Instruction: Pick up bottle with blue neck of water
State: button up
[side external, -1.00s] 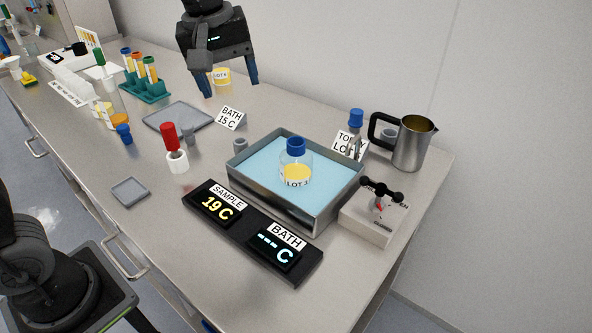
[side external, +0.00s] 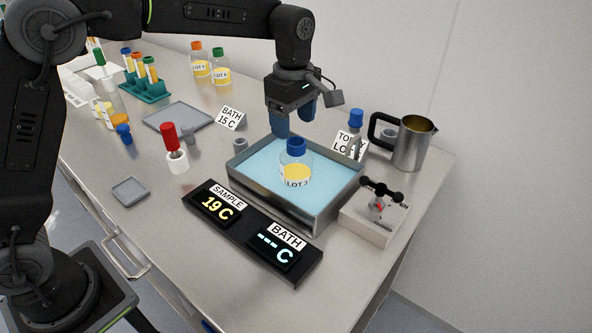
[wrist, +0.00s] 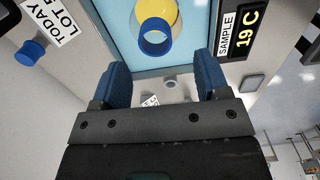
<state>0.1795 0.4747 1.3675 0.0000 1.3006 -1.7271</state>
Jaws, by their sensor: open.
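A bottle with a blue neck (side external: 295,165) stands upright in the blue water of a metal bath (side external: 315,207). It holds yellow liquid and carries a label that seems to read LOT 3. My gripper (side external: 293,128) is open and empty, above the back-left side of the bath and apart from the bottle. In the wrist view the blue neck (wrist: 156,38) shows beyond the two open blue fingers (wrist: 165,75), roughly in line with the gap between them.
A steel jug (side external: 412,143) and a box with a black knob (side external: 380,215) stand right of the bath. A display (side external: 250,233) showing SAMPLE 19 C lies in front. Bottles with orange (side external: 197,62) and green (side external: 221,66) caps stand at the back left.

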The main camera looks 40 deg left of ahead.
aim_at(296, 143)
jog(key=shift+w+f, duration=0.15)
jog(key=shift+f, duration=1.35)
jog(key=shift+w+f, duration=0.1)
jog(key=shift+f, duration=1.4)
jog(key=shift+c, duration=0.3)
grip_shut()
